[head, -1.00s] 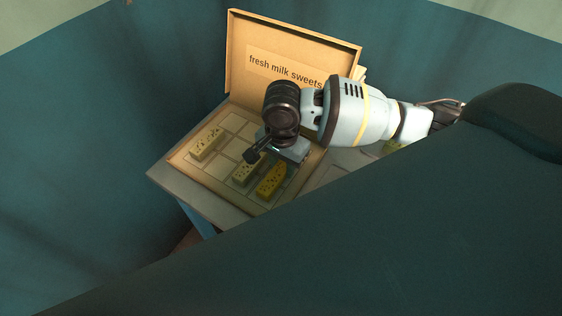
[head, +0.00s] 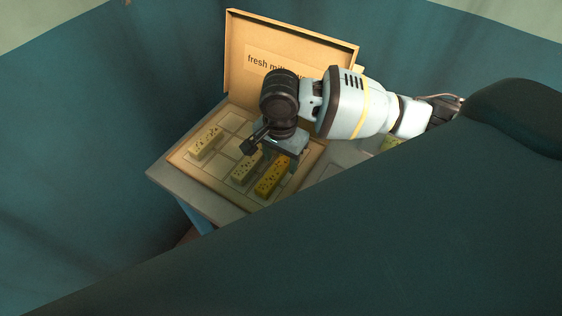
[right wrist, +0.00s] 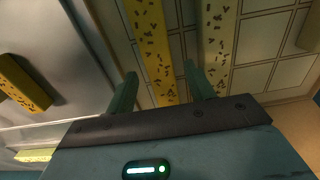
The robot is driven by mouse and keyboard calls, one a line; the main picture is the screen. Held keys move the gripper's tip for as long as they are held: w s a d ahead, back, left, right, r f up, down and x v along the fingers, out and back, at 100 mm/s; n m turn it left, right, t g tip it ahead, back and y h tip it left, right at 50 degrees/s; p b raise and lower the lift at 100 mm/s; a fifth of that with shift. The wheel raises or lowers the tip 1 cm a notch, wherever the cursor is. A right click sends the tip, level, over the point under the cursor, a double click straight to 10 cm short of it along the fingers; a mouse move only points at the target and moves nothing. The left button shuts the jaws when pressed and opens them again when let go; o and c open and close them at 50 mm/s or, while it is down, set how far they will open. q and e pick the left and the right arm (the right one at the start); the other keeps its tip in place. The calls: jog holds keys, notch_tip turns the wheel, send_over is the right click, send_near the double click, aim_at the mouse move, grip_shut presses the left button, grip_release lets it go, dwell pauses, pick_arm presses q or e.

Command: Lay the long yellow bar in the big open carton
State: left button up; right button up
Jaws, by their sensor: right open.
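The big open carton (head: 217,188) lies on a table, with its lid standing up at the back and a grid of compartments inside. A long yellow bar (head: 271,180) with dark specks lies in the carton at the near right. It also shows in the right wrist view (right wrist: 150,48), between my fingers in the picture. A paler bar (head: 244,170) lies beside it, to its left. My right gripper (right wrist: 160,76) is open above the carton, its fingers on either side of the yellow bar; I cannot tell whether they touch it. My left gripper is not in view.
Another pale bar (head: 206,142) lies at the carton's left. Outside the carton, a yellow bar (right wrist: 22,85) and part of another bar (right wrist: 35,155) show on a grey surface. The upright lid (head: 240,50) stands behind my right arm.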

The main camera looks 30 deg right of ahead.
aim_at(280, 165)
notch_tip(280, 165, up, 10)
jog(key=shift+p, duration=0.35)
dwell(0.4)
